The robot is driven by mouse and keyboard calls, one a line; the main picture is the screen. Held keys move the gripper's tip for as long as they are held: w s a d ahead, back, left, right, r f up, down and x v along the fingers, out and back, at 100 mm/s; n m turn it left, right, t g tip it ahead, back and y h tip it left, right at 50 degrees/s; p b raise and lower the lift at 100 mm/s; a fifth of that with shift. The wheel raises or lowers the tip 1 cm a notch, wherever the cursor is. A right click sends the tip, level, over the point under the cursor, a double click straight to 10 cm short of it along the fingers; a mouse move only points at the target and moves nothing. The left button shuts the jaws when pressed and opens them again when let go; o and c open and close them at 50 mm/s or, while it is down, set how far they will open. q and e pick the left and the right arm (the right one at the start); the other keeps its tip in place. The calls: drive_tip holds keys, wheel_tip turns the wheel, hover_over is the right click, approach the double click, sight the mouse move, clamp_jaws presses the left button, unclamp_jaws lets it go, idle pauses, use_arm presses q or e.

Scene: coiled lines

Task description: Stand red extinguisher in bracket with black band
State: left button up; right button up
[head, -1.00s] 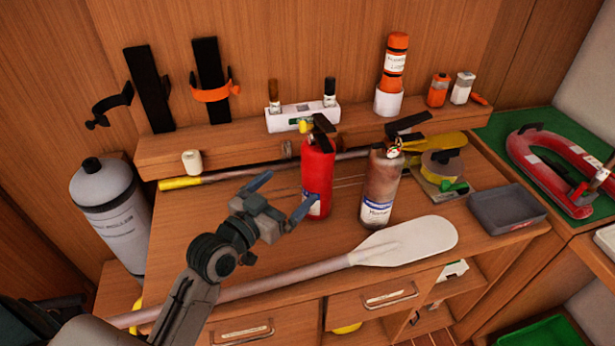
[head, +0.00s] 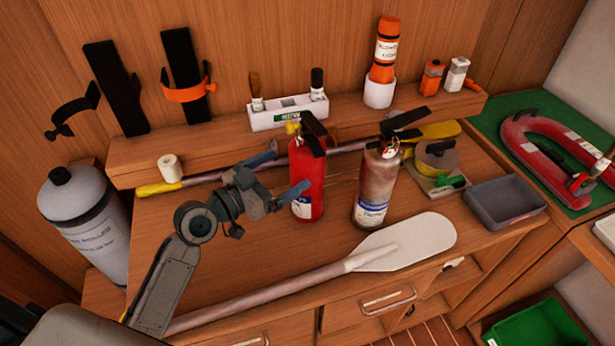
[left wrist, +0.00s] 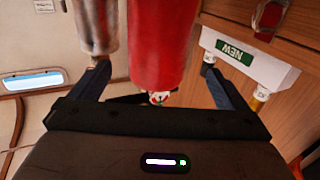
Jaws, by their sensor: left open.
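The red extinguisher (head: 309,184) stands upright on the bench, with a black handle on top and a white-and-blue label low down. My left gripper (head: 284,173) is open at its left side, fingers pointing toward it. In the left wrist view the red body (left wrist: 160,42) shows between the open fingers (left wrist: 160,88), with a gap on each side. The bracket with the black band (head: 75,108) is on the back wall at far left, beside its black back plate (head: 117,88). It looks empty. My right gripper is out of view.
A brown-grey extinguisher (head: 374,190) stands close to the right of the red one. An orange-banded bracket (head: 188,93) is right of the black-banded one. A paddle (head: 410,240) lies in front. A white roll (head: 170,167) and a white holder (head: 288,114) are on the ledge.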

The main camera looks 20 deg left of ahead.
sight(292, 163)
use_arm(q)
drive_tip(key=shift+w+d+r, duration=0.1)
drive_tip(key=shift+w+d, duration=0.1)
drive_tip(key=shift+d, duration=0.05)
drive_tip(key=shift+w+d+r, duration=0.1)
drive_tip(key=shift+w+d, duration=0.05)
drive_tip(key=shift+w, duration=0.15)
drive_tip(key=p+x, duration=0.1)
drive_tip(key=x, duration=0.2)
drive_tip(key=shift+w+d, duration=0.1)
drive_tip(key=shift+d, duration=0.1)
drive_tip(key=shift+w+d, duration=0.3)
drive_tip(key=shift+w, duration=0.1)
drive_tip(key=c, duration=2)
drive_tip(key=shift+r, duration=0.15)
clamp_jaws()
drive_tip(key=shift+p, duration=0.3)
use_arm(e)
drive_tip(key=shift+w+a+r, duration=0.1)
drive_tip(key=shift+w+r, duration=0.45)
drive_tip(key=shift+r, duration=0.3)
use_arm(q)
drive_tip(key=shift+w, duration=0.1)
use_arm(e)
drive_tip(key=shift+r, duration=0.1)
